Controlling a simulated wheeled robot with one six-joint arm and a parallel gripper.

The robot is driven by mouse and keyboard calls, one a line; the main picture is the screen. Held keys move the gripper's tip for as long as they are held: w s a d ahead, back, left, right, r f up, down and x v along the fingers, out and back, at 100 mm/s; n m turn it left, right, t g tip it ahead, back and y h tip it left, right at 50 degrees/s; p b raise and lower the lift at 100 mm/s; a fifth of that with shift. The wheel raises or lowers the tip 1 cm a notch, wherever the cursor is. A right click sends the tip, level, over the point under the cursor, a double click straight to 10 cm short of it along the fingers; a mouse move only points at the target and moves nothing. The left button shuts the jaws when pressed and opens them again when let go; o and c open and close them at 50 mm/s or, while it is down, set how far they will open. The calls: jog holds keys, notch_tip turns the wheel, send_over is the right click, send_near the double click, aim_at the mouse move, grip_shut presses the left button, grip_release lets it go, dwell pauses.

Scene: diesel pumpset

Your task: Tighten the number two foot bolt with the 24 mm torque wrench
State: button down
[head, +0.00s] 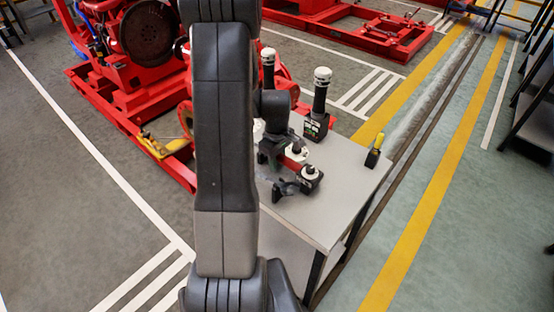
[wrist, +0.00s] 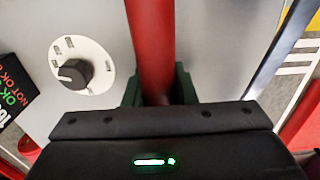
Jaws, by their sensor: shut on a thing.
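My gripper (head: 292,160) is low over the grey-topped table (head: 345,180) and partly hidden by my own arm in the head view. In the wrist view, the green pads of my gripper (wrist: 156,92) are closed on either side of a red shaft (wrist: 150,45), likely the torque wrench's. The shaft runs up out of the picture, so its ends and size mark are hidden. The red pumpset (head: 130,85) stands on its red base frame at the left. I cannot make out the number two foot bolt.
Two black upright tools with white tops, one at the right (head: 320,95) and one behind (head: 268,60), stand by the table's far side. A yellow-topped item (head: 375,150) is at its right corner. A dial (wrist: 80,68) lies left of the shaft.

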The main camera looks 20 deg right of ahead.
jog(key=c, duration=1.1)
grip_release()
notch_tip(320, 180, up, 14)
jog(key=shift+f, duration=0.15)
notch_tip(320, 180, down, 14)
jog(key=shift+r, duration=0.4)
